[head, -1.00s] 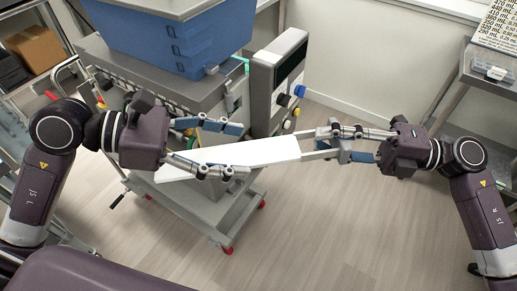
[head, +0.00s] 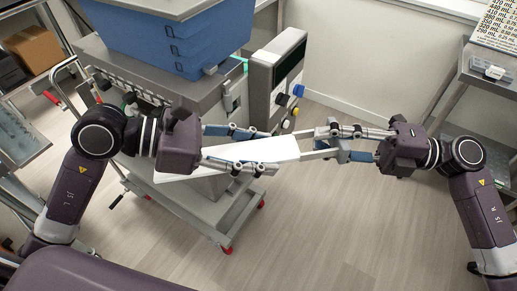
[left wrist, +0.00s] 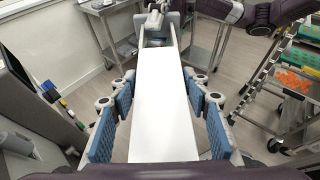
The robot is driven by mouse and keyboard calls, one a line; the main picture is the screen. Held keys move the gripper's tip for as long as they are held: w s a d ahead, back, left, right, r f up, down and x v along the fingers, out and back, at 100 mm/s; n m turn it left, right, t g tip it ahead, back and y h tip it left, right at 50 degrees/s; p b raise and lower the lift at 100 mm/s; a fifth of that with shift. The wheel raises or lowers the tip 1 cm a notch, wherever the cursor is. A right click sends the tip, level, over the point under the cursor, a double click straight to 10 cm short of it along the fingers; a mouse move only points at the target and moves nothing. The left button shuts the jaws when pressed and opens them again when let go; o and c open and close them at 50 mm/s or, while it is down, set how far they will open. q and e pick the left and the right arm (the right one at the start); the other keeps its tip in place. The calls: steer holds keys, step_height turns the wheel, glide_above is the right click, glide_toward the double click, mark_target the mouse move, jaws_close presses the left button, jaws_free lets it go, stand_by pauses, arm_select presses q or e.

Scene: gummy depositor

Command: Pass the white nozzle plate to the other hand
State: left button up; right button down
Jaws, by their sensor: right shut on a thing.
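The white nozzle plate (head: 270,149) is a long flat white piece held level in mid-air between my two arms. My right gripper (head: 318,144) is shut on its right end. My left gripper (head: 255,150) is open around the left part of the plate, one finger on the far side and one on the near side. In the left wrist view the plate (left wrist: 162,100) runs lengthwise between the left gripper's blue pads (left wrist: 162,120), with a gap on each side. My right gripper shows at the plate's far end in that view.
The grey depositor machine on a wheeled cart (head: 205,195), with a blue hopper (head: 170,40) and a control box with knobs (head: 278,80), stands just behind the plate. A metal shelf (head: 490,75) is at the right. The floor in front is clear.

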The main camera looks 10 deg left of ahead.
arm_select(q)
steer(key=c, duration=0.7)
arm_select(e)
steer(key=shift+r, duration=0.1)
arm_select(q)
steer(key=shift+c, duration=0.7)
arm_select(e)
steer(key=c, duration=1.3)
jaws_free()
steer(key=shift+d, duration=0.1)
